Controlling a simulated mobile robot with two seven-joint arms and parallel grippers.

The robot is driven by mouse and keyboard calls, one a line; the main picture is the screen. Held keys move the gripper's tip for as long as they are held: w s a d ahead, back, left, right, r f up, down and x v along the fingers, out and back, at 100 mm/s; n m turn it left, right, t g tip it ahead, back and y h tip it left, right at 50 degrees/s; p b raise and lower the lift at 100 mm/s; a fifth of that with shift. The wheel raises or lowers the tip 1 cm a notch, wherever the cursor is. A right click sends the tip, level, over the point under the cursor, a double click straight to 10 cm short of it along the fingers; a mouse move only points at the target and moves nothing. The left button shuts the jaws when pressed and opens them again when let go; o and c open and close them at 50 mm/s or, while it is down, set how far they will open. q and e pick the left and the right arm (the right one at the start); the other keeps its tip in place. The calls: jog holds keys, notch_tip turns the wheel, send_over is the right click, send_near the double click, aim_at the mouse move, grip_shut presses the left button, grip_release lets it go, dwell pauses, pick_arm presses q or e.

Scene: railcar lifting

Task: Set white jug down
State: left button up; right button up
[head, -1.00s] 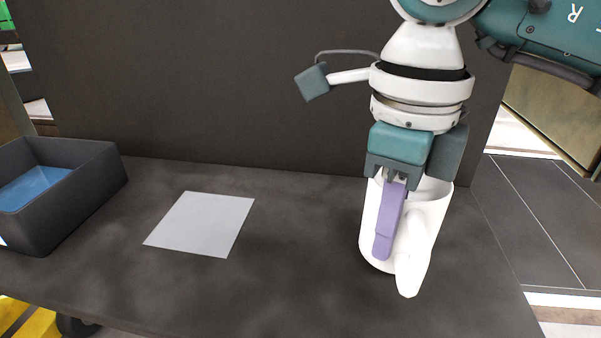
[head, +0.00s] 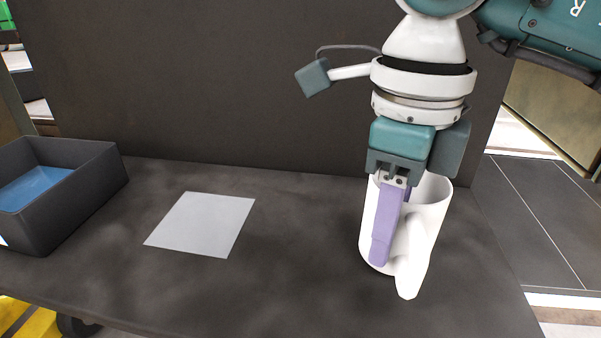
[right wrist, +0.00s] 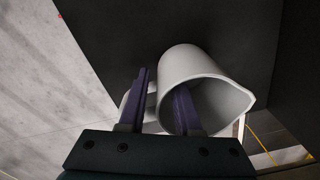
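The white jug (head: 429,215) stands upright on the dark table at the right, apart from the pale grey square (head: 205,224). Its handle faces me. My right gripper (head: 386,262) points down at the jug. One purple finger is outside the wall near the handle. In the right wrist view the jug (right wrist: 190,62) shows its open mouth and spout, with one finger inside it and the other outside. A gap shows between the outer finger and the wall, so the right gripper (right wrist: 160,85) looks open around the wall. My left gripper is out of view.
A dark open bin (head: 88,188) with blue inside stands at the left of the table (head: 290,290). A dark upright panel (head: 230,80) closes the back. The table between the square and the jug is clear. The table's right edge is close to the jug.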

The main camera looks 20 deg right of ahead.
notch_tip(320, 180, up, 12)
jog(key=shift+f, duration=0.15)
dwell(0.6)
